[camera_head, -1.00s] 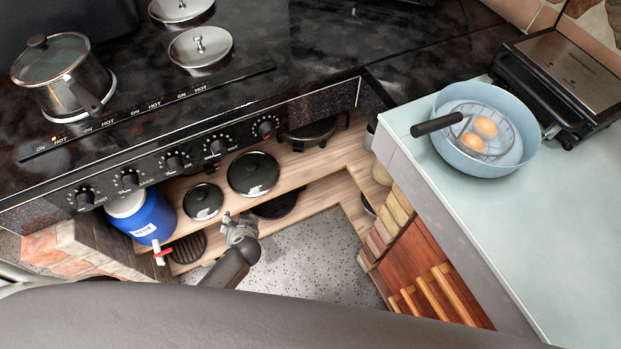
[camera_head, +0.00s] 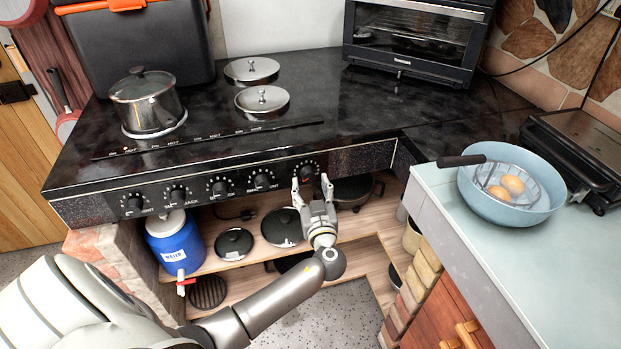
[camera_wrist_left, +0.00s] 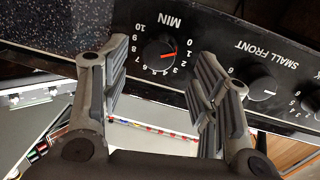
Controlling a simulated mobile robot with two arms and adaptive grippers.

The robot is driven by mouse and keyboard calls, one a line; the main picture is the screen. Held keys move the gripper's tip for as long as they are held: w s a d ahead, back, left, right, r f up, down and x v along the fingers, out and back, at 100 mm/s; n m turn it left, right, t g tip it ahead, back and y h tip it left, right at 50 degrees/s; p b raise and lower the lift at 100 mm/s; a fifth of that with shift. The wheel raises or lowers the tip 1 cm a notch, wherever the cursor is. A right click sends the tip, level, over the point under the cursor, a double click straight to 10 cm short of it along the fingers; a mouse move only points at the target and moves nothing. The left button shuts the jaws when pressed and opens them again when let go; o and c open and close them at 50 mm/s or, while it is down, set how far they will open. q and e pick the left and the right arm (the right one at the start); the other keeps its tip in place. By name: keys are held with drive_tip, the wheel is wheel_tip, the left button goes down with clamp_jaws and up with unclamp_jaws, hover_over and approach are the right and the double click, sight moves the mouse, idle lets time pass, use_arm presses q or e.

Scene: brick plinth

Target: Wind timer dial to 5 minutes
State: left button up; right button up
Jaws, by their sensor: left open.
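The timer dial (camera_head: 306,170) is the rightmost black knob on the stove's front panel. In the left wrist view the timer dial (camera_wrist_left: 158,52) shows upside down, marked MIN with numbers from 0 to 10. Its red pointer is near 0 to 1. My left gripper (camera_head: 311,183) is open and empty, just in front of and below the dial. In the wrist view its two fingers (camera_wrist_left: 160,70) stand on either side of the dial, apart from it. My right gripper is in neither view.
Several other knobs (camera_head: 219,188) line the panel to the left. A pot (camera_head: 146,100) stands on the stove. Pans, lids and a blue water jug (camera_head: 176,245) are on the shelf below. A blue bowl (camera_head: 508,207) with eggs is on the right counter.

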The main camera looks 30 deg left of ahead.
sight(308, 178)
use_arm(q)
drive_tip(key=shift+x, duration=1.25)
drive_tip(key=shift+w+a, duration=0.35)
drive_tip(key=shift+w, duration=0.05)
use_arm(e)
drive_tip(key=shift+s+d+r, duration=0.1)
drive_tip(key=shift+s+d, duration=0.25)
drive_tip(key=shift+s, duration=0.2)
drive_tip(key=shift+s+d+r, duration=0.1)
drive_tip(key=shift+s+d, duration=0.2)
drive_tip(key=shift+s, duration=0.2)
use_arm(q)
drive_tip(key=c, duration=1)
drive_tip(key=shift+c, duration=0.3)
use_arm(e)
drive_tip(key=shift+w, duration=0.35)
